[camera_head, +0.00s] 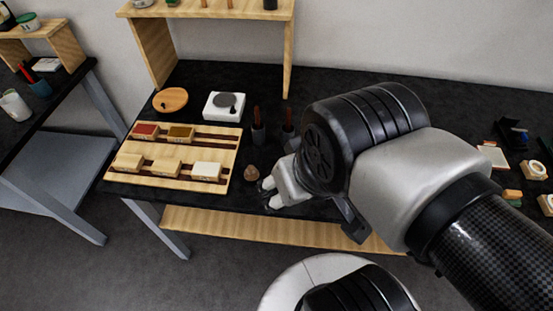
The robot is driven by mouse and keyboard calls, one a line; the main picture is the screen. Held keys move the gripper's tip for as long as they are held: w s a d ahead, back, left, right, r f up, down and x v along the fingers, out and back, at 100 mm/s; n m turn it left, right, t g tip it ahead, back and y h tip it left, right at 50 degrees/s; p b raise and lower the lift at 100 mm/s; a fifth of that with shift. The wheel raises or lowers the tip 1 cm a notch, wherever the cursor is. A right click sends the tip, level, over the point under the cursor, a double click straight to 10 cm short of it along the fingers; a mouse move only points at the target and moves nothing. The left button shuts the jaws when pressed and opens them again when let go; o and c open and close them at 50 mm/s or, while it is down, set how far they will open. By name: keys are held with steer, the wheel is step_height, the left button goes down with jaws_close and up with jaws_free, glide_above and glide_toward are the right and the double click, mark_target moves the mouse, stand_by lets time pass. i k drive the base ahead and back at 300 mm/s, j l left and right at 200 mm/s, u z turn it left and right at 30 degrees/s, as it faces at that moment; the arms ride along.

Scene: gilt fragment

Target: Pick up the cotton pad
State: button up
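I cannot single out the cotton pad for certain. A flat white piece with a reddish edge (493,156) lies on the dark table to the right of my arm. A pale cream block (207,171) sits at the front right of a wooden rack (225,147). My gripper (271,192) is low over the front of the table, pointing left, just right of a small brown knob-like object (250,172). Its two fingertips look apart with nothing visible between them. My arm hides much of the table's middle.
Dark cups with brushes (258,130) stand behind my gripper. Small items crowd the right. A wooden shelf (205,10) rises behind.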

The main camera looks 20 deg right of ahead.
mark_target(251, 174)
steer(key=z, duration=1.25)
steer(key=u, duration=1.25)
steer(key=i+j+u, duration=0.1)
steer(key=j+u, duration=0.2)
steer(key=i+j+u, duration=0.15)
steer(key=u, duration=0.2)
